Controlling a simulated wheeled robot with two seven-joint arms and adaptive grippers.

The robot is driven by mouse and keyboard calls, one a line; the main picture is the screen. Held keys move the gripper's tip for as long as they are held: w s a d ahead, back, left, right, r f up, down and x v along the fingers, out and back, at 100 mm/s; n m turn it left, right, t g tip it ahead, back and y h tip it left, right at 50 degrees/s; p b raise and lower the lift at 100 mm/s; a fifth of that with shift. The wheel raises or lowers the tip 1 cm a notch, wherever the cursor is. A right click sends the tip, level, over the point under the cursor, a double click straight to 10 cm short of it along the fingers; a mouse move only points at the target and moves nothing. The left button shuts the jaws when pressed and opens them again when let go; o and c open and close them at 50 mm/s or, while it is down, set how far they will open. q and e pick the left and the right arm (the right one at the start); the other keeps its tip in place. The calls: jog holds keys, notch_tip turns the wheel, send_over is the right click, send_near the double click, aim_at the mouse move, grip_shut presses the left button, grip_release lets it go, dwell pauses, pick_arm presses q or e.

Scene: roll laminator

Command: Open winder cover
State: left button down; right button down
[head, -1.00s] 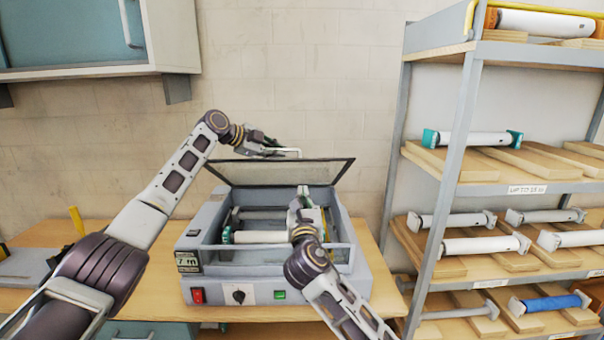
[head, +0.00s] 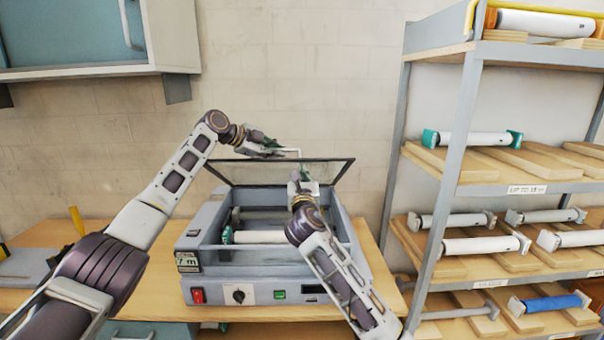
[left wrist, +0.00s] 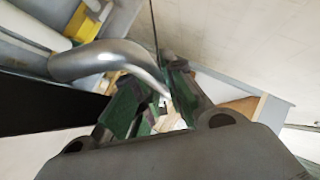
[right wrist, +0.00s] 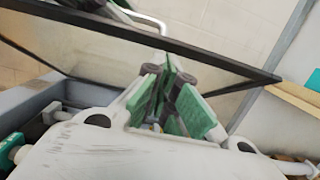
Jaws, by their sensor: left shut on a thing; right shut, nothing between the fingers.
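The winder cover (head: 250,172) is a clear panel in a dark frame, raised and tilted up at the back of the grey laminator (head: 215,290). A bent metal handle (left wrist: 95,60) is on its upper edge. My left gripper (head: 276,149) is shut on this handle at the top of the cover. In the left wrist view, the bar enters between its green-padded fingers. My right gripper (head: 304,172) is shut and empty in front of the cover panel. In the right wrist view, its fingertips (right wrist: 168,72) are close to the cover's dark edge (right wrist: 110,35); I cannot tell whether they touch.
A white roll (head: 260,237) with a teal end lies inside the open laminator bay. The shelf rack (head: 452,150) with several rolls stands to the right. The wall cabinet (head: 80,70) hangs upper left. Bare table (head: 380,285) shows right of the machine.

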jog(key=shift+w+r, duration=0.3)
jog(key=shift+r, duration=0.15)
jog(key=shift+r, duration=0.1)
